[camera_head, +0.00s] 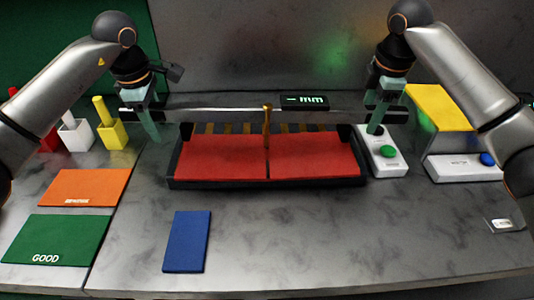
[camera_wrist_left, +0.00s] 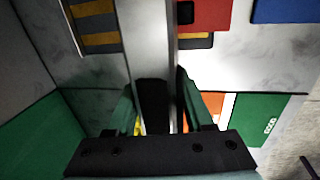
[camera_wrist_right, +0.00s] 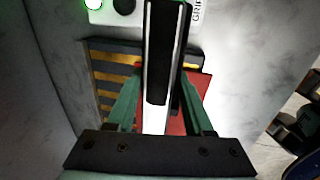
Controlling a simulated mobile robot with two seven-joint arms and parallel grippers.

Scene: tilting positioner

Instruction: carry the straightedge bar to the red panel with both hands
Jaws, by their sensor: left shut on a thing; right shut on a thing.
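The straightedge bar (camera_head: 205,110) is a long thin pale bar, held roughly level above the back edge of the red panel (camera_head: 220,160). The panel is red, split by a dark centre line, in a black frame. My left gripper (camera_head: 148,112) is shut on the bar's left end; the bar runs between its fingers in the left wrist view (camera_wrist_left: 152,50). My right gripper (camera_head: 378,116) is shut on the right end, whose dark grip part shows in the right wrist view (camera_wrist_right: 163,70). The finger contacts are partly hidden.
A brown upright post (camera_head: 267,128) stands at the panel's centre. An mm display (camera_head: 305,101) is behind. A white box with a green button (camera_head: 388,160) stands right. Orange (camera_head: 85,187), green (camera_head: 60,240) and blue (camera_head: 187,242) mats lie in front and left.

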